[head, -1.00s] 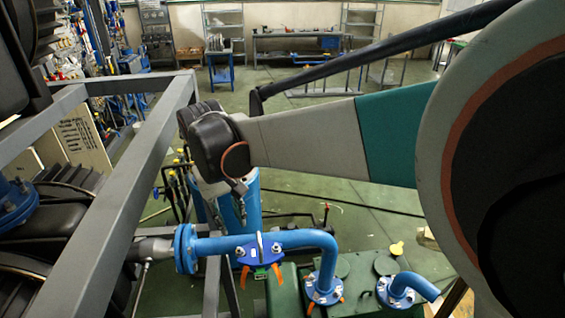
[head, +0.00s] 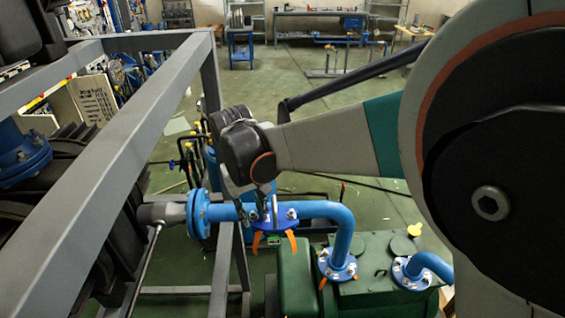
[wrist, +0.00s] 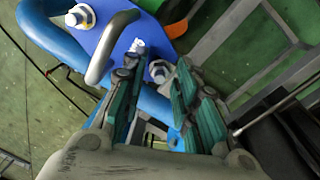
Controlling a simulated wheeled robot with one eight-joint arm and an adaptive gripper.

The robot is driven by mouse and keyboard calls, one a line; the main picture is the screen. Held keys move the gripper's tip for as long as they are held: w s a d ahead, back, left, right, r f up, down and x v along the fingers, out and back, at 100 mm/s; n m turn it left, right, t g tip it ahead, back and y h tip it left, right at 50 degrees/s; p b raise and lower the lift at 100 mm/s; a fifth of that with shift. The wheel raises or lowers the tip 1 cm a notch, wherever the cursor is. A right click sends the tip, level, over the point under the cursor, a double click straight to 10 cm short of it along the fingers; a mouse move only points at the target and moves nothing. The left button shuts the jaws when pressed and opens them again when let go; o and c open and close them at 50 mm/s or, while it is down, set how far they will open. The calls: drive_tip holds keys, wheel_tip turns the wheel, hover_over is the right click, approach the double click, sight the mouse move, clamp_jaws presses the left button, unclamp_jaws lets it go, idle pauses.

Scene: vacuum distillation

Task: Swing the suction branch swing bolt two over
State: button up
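The blue suction branch pipe (head: 322,209) carries a blue plate-like joint (head: 268,222) with silver nuts and a silver handle. Orange swing pieces (head: 291,242) hang below it. My gripper (head: 254,200) is over the joint, partly hidden by my wrist. In the wrist view, my gripper (wrist: 156,84) has its two teal-padded fingers apart. A silver bolt nut (wrist: 158,70) shows between and just beyond the fingertips. Another nut (wrist: 79,16) is at upper left, with the curved handle (wrist: 105,50) beside the left finger. I cannot tell whether a finger touches anything.
A grey steel frame (head: 140,125) runs along the left. A blue flange (head: 198,213) sits at the pipe's left end. A green tank (head: 375,265) stands below right, with a flanged pipe foot (head: 337,265). Open green floor lies behind.

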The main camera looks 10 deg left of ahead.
clamp_jaws()
drive_tip(key=shift+d, duration=0.1)
drive_tip(key=shift+w+d+y+b, duration=0.1)
drive_tip(key=shift+d+y+b, duration=0.3)
drive_tip(key=shift+y, duration=0.3)
drive_tip(key=shift+a, duration=0.1)
unclamp_jaws()
drive_tip(key=shift+r, duration=0.1)
